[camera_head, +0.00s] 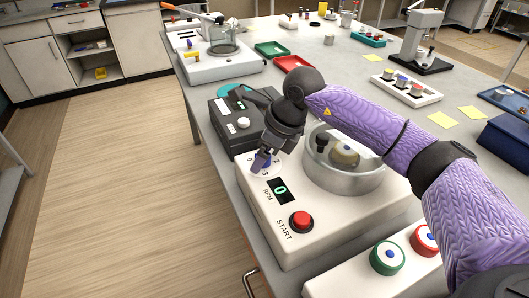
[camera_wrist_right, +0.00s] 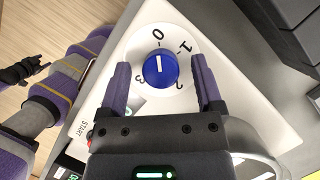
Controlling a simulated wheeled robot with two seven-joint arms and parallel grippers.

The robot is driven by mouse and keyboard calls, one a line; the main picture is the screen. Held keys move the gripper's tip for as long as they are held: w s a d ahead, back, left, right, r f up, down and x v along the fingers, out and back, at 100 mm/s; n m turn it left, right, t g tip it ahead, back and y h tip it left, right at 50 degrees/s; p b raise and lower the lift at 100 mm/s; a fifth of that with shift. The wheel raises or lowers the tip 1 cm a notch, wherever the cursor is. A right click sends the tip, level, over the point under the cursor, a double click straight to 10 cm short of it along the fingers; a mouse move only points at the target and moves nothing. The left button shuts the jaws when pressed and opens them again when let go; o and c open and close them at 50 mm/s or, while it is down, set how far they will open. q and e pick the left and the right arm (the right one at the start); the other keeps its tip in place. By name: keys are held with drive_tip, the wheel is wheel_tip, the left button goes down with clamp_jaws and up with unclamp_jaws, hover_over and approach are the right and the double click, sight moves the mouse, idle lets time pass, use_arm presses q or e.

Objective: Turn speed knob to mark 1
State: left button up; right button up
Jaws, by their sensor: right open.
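The blue speed knob (camera_wrist_right: 160,70) sits on a white dial marked 0, 1, 2 and 3. Its white pointer line points at about the 0 mark. In the head view the dial (camera_head: 267,163) is at the back left corner of the white machine (camera_head: 330,222), mostly hidden by my right gripper (camera_head: 262,160). In the wrist view my right gripper (camera_wrist_right: 162,88) is open, with one finger on each side of the knob and a gap to it. The head view display reads 0 RPM. What looks like my left gripper (camera_wrist_right: 25,70) shows small at the wrist view's left.
A red START button (camera_head: 301,221) is on the machine's front. A round clear-lidded metal bowl (camera_head: 343,178) stands right of the dial. A dark grey box (camera_head: 235,118) is behind it.

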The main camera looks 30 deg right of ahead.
drive_tip(key=shift+c, duration=0.3)
clamp_jaws()
drive_tip(key=shift+r+m, duration=0.1)
drive_tip(key=shift+m, duration=0.2)
drive_tip(key=shift+r+m+t+h+p, duration=0.1)
drive_tip(key=shift+m+t+h+p, duration=0.25)
drive_tip(key=shift+m+p, duration=0.55)
drive_tip(key=m+h, duration=0.1)
drive_tip(key=m, duration=0.2)
drive_tip(key=shift+p, duration=0.4)
drive_tip(key=m, duration=0.1)
drive_tip(key=m+h, duration=0.1)
drive_tip(key=m, duration=0.1)
drive_tip(key=shift+a+t+h+p, duration=0.15)
drive_tip(key=shift+t+h+p, duration=0.1)
drive_tip(key=shift+p, duration=0.1)
drive_tip(key=shift+m+h, duration=0.5)
drive_tip(key=shift+m, duration=1.2)
